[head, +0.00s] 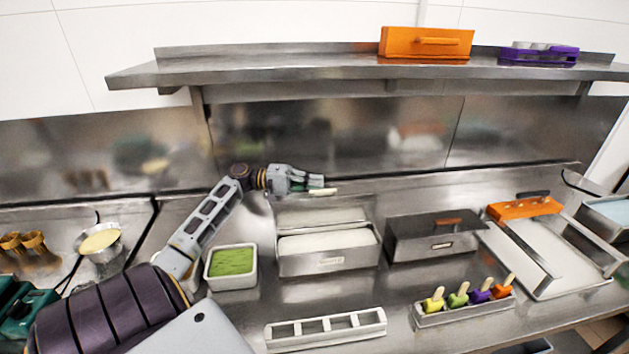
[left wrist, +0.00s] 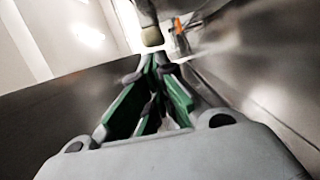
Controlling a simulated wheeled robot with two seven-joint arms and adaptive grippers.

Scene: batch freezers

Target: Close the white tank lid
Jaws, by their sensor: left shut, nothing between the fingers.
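The white tank (head: 330,262) is a steel box with white contents at the middle of the counter. Its lid (head: 325,214) is open, standing up along the tank's back edge. The lid's small cream handle (head: 323,191) shows at its top; a cream piece, seemingly this handle, also shows in the left wrist view (left wrist: 152,37). My left gripper (head: 318,182) is shut and empty, at the handle above the lid's top edge. Its green fingers (left wrist: 155,65) point toward the cream piece. I cannot tell whether they touch. My right gripper is not in view.
A closed steel tank (head: 435,237) with a brown handle stands to the right. A tub of green mix (head: 232,267) stands left, near my left arm. An empty mold rack (head: 326,329) and a popsicle rack (head: 464,312) lie in front. A shelf (head: 330,70) hangs above.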

